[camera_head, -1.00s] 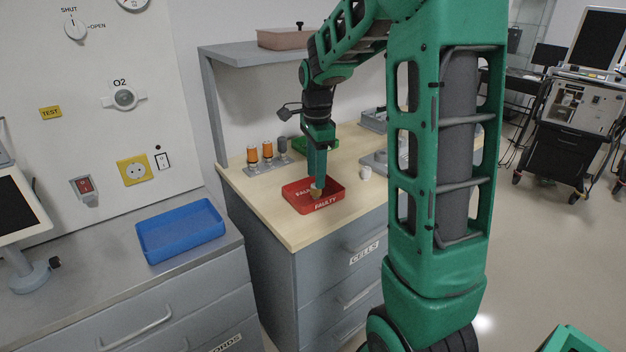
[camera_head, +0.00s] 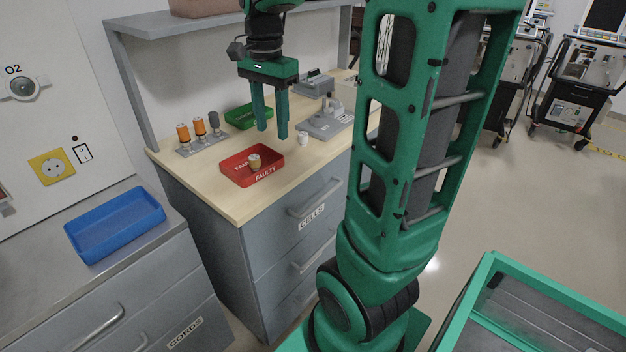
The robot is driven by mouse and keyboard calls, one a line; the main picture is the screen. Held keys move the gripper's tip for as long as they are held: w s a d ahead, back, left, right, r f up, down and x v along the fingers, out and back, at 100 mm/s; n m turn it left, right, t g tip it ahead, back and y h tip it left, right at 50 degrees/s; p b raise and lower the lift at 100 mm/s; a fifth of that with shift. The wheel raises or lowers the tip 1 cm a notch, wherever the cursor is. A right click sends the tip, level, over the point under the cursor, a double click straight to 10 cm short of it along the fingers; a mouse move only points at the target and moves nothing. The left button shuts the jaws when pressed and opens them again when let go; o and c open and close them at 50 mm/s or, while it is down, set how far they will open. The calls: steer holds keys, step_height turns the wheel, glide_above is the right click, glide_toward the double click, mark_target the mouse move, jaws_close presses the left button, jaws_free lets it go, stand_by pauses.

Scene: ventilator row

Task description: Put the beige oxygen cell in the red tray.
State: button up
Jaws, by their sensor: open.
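The beige oxygen cell (camera_head: 254,161) sits inside the red tray (camera_head: 269,176), which is marked FAULTY and stands on the wooden worktop. The cell looks upright, near the middle of the tray. My gripper (camera_head: 272,134) is open and empty. It hangs with its fingers pointing down, above and apart from the cell and tray, towards the tray's far right side.
A green tray (camera_head: 240,117) and a rack with orange cylinders (camera_head: 199,131) stand behind. A small white cup-like item (camera_head: 303,138) and a grey fixture (camera_head: 327,122) are to the right. A shelf (camera_head: 221,27) overhangs the worktop. A blue tray (camera_head: 115,225) lies on the left counter.

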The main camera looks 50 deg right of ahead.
steer(key=s+a+f+n, duration=0.1)
steer(key=s+f+n, duration=0.3)
steer(key=s, duration=0.6)
steer(key=s+a+f+n, duration=0.1)
steer(key=s+f+n, duration=0.4)
steer(key=s, duration=0.5)
steer(key=shift+a+n, duration=0.4)
steer(key=shift+n, duration=0.3)
steer(key=shift+c, duration=0.3)
